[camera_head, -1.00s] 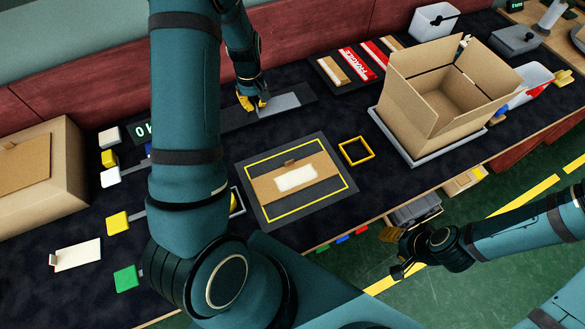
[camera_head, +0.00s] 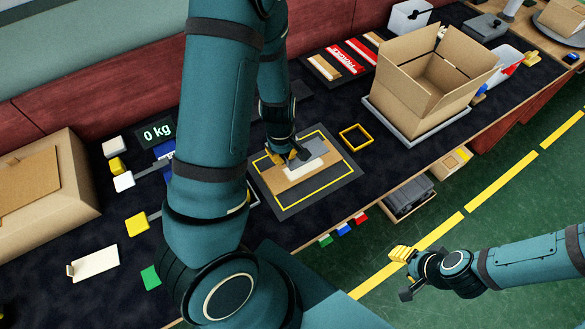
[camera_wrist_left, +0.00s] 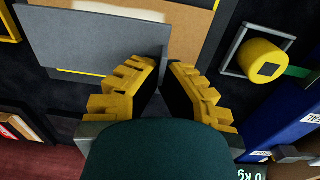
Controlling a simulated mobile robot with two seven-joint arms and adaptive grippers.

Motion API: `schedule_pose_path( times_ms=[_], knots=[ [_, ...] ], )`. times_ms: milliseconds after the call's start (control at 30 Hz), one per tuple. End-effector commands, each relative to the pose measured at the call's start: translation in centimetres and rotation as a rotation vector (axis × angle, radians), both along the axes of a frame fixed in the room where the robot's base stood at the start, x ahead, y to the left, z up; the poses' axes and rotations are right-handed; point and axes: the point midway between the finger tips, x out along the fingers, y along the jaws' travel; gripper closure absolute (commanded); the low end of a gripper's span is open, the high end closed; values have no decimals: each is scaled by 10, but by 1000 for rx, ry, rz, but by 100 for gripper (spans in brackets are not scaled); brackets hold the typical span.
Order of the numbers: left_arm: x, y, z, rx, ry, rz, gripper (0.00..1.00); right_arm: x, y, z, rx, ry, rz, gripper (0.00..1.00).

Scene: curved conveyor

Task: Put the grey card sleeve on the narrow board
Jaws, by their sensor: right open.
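The grey card sleeve (camera_head: 312,149) is above the yellow-lined dark mat (camera_head: 338,185), partly over a brown cardboard piece with a pale label (camera_head: 297,172). My left gripper (camera_head: 292,158) is at the sleeve's left end and appears shut on it. In the left wrist view, the flat grey sleeve (camera_wrist_left: 95,38) reaches behind the fingertips (camera_wrist_left: 163,72), so the exact grip is partly hidden. My right gripper (camera_head: 399,272) is open and empty over the floor.
An open cardboard box (camera_head: 435,80) stands on a grey tray at the right. A yellow square frame (camera_head: 356,137) lies beside the mat. A dark board with red FRAGILE cards (camera_head: 350,58) is at the back. Coloured blocks and a 0 kg display (camera_head: 158,132) are at the left.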

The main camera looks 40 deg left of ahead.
Motion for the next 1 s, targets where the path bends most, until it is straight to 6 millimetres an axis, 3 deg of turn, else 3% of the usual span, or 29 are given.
schedule_pose_path(
  times_ms=[33,100,367,600,967,1000],
  knots=[
    [-1,1,-15,1,3,2,100,-1,0,-8,0,3,2,53],
    [-1,1,-25,0,2,2,100,-3,1,-12,2,7,5,53],
    [0,1,-44,0,1,0,100,-5,1,-17,2,12,9,53],
    [0,1,-73,0,0,0,100,-5,1,-28,3,12,10,53],
    [1,0,-76,0,-1,-1,100,-5,1,-29,3,11,11,53],
    [1,0,-76,0,-1,-1,91,-5,1,-29,3,10,10,53]
  ],
)
